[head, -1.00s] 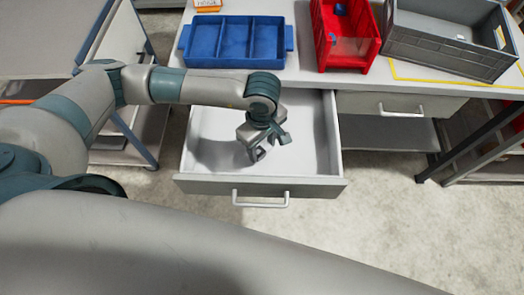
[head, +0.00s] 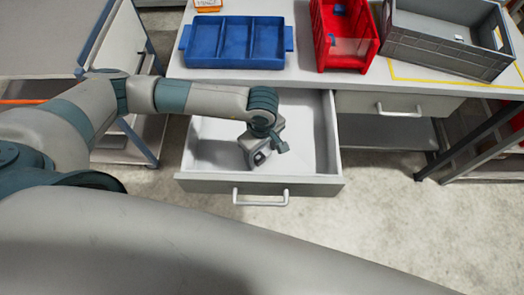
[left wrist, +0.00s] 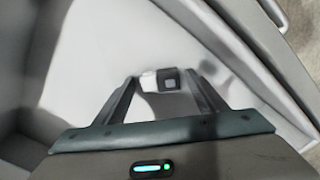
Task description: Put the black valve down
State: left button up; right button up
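My left gripper (head: 262,156) points down inside the open drawer (head: 213,184). In the left wrist view its two fingers (left wrist: 162,78) stand apart. A small thing with a black, grey-centred end and a whitish part, likely the black valve (left wrist: 170,79), sits between the fingertips. It nearly fills the gap, and I cannot tell whether both fingers press on it. Whether it touches the drawer floor is also unclear. In the head view the gripper mostly hides it. My right gripper is not in view.
On the worktop behind stand a blue divided tray (head: 236,61), a red bin (head: 344,61) and a grey crate (head: 435,57). The drawer's white floor is clear around the gripper. A second drawer (head: 385,103) to the right is shut.

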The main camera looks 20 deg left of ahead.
aim_at(262, 154)
pick_arm(q)
jog(key=shift+r, duration=0.3)
notch_tip(262, 154, up, 12)
jog(key=b, duration=0.4)
dwell(0.6)
